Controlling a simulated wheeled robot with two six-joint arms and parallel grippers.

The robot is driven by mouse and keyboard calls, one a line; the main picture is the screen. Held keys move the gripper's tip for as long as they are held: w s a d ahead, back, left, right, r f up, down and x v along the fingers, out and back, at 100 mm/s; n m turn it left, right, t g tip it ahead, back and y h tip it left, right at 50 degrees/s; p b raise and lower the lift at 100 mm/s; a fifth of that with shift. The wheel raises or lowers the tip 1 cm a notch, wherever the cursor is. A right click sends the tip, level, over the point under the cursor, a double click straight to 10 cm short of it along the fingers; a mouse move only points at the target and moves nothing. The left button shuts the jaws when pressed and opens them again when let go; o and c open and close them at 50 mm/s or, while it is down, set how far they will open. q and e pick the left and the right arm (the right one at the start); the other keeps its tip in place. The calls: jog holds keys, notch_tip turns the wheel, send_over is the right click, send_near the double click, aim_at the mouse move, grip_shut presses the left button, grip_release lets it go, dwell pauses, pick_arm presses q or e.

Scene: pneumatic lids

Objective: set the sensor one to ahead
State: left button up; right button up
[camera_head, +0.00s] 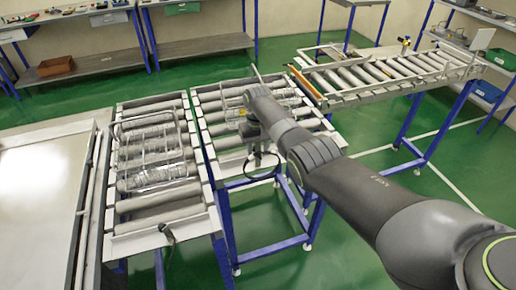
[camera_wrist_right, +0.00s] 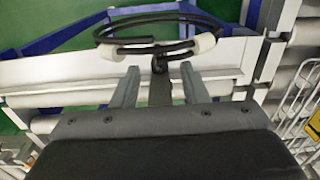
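My right arm reaches over the middle roller conveyor (camera_head: 200,105), with my right gripper (camera_head: 256,152) low at its front edge. In the right wrist view the two fingers of my right gripper (camera_wrist_right: 160,86) are spread apart. A thin dark stem (camera_wrist_right: 160,75) stands between them, with gaps on both sides. It is likely the sensor, but I cannot read which one it is or which way it points. A looped black cable (camera_wrist_right: 150,22) is beside it. A similar small dark fitting (camera_head: 167,234) sits on the front end of the left conveyor. My left gripper is out of view.
The left conveyor (camera_head: 122,240) and the middle conveyor carry wire baskets (camera_head: 150,150). A third conveyor (camera_head: 345,101) stands at the back right. Shelving (camera_head: 205,45) lines the back wall. Green floor (camera_head: 265,215) lies open between the blue legs.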

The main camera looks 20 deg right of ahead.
jog(key=shift+r, duration=0.65)
notch_tip(320, 180, up, 16)
jog(key=b, duration=0.1)
